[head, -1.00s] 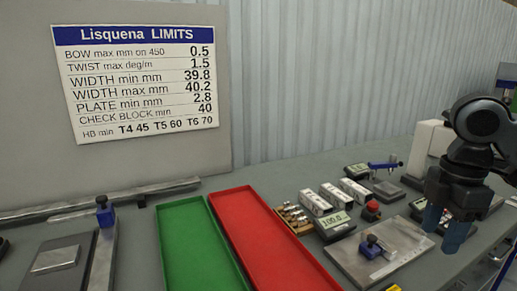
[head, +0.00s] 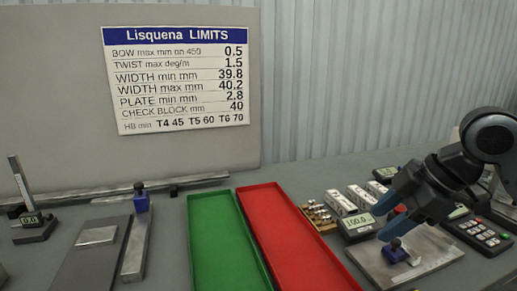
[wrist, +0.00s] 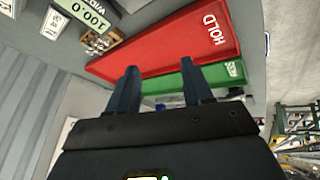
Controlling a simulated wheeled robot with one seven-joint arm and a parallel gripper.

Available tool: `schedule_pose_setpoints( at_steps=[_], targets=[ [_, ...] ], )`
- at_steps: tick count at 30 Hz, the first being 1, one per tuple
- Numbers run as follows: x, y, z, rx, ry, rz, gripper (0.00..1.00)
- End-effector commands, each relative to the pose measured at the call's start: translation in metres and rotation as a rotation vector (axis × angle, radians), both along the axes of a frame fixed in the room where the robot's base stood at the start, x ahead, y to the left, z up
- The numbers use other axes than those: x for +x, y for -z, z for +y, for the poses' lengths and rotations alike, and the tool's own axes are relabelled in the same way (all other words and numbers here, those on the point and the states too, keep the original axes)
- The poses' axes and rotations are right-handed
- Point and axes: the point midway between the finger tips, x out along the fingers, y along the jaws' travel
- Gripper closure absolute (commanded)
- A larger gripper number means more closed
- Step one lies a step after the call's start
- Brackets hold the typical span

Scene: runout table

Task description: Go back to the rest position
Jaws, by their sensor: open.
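My gripper (head: 386,220) is at the right in the head view, above the grey plate (head: 432,258) that carries a small blue clamp-like piece (head: 396,251). Its two blue fingers are apart with nothing between them. In the wrist view the open fingers of my gripper (wrist: 165,92) point toward the red tray (wrist: 165,45), marked HOLD, and the green tray (wrist: 205,78). The arm covers part of the instruments behind it.
The green tray (head: 226,245) and red tray (head: 290,240) lie side by side, empty. A display reading 100.0 (head: 357,226) and white boxes (head: 341,202) stand right of them. A height gauge (head: 32,215) is at far left. A limits sign (head: 180,80) hangs behind.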

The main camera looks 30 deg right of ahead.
Motion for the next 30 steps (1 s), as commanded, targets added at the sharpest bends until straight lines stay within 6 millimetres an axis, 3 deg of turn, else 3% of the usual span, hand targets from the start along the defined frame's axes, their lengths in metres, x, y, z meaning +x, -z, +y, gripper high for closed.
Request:
schedule_pose_setpoints(
  at_steps=[6, 10, 15, 23, 30],
  targets=[
    [0.069, -0.027, 0.075, 0.236, 0.035, -0.296, 0.50],
    [0.096, -0.045, 0.112, 0.394, 0.088, -0.444, 0.50],
    [0.116, -0.060, 0.150, 0.598, 0.185, -0.591, 0.50],
    [0.120, -0.052, 0.189, 0.863, 0.392, -0.719, 0.50],
    [0.095, -0.012, 0.214, 1.009, 0.613, -0.750, 0.50]
  ],
)
